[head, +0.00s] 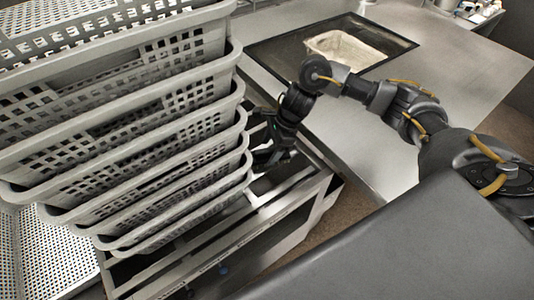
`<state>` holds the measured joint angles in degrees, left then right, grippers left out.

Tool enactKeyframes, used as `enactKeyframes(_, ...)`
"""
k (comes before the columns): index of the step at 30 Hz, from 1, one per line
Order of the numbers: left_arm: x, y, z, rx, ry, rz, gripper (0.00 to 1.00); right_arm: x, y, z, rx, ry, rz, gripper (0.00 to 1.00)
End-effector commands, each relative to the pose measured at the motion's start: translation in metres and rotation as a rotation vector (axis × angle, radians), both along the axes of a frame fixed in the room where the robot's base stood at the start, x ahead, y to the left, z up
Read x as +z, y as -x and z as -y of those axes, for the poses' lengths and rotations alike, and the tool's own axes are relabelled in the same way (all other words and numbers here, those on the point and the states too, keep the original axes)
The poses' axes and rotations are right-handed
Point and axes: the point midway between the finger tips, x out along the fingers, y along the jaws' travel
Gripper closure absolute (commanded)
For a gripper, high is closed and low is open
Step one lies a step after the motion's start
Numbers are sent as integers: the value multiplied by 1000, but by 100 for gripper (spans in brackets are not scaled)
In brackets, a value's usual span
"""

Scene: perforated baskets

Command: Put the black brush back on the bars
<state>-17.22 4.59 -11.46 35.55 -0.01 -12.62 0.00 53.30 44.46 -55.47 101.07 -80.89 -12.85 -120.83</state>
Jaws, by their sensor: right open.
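My right arm comes in from the right, and its black gripper (266,155) reaches down beside the right end of the basket stack, over the metal bars (225,240). Its jaws are open, though the fingers are dark and partly hidden by the basket rims. I cannot make out the black brush; dark shapes around the fingers do not separate clearly from the gripper. The bars form a low grey rack under and to the right of the baskets. My left gripper is not in view.
Nested grey perforated baskets (150,140) fill the left side, close to my gripper. A steel counter (450,60) with a dark-rimmed sink (285,50) lies behind; a pale tray (350,48) sits in the sink. Small items (478,10) stand at the top right.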

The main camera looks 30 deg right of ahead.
Motion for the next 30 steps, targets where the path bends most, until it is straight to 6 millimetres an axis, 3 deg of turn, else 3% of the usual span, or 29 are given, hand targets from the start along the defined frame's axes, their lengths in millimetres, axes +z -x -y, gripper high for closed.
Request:
enactKeyframes(6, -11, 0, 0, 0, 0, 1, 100, 45, 3, 20, -1, 3, 7, 31)
enactKeyframes(12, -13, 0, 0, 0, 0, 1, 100, 73, 7, 30, -1, 1, 4, 31)
enactKeyframes(18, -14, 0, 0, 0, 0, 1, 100, 84, 8, 34, 0, 0, 1, 31)
enactKeyframes(30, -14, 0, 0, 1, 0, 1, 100, 84, 9, 34, 0, -1, 0, 31)
